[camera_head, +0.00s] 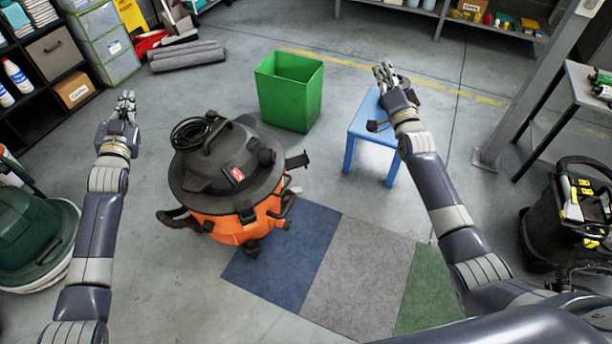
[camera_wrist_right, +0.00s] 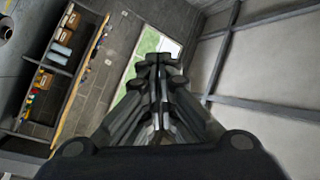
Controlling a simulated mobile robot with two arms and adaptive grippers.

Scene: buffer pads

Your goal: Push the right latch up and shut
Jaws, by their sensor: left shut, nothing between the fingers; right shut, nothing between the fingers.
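The shop vacuum has a black lid (camera_head: 205,185) and an orange drum (camera_head: 235,228), and stands in the middle of the head view. A dark flap, which looks like the right latch (camera_head: 297,160), sticks out from the lid's right side, tilted away from the drum. My left gripper (camera_head: 126,98) is shut and empty, raised to the left of the vacuum and apart from it. My right gripper (camera_head: 383,70) is shut and empty, raised to the upper right, near the blue stool in the picture. Its closed fingers (camera_wrist_right: 158,62) also show in the right wrist view.
A green bin (camera_head: 290,95) stands behind the vacuum, and a blue stool (camera_head: 362,125) to its right. Blue, grey and green mats (camera_head: 350,265) lie in front. A green machine (camera_head: 35,235) is at left, a black-yellow one (camera_head: 575,215) at right.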

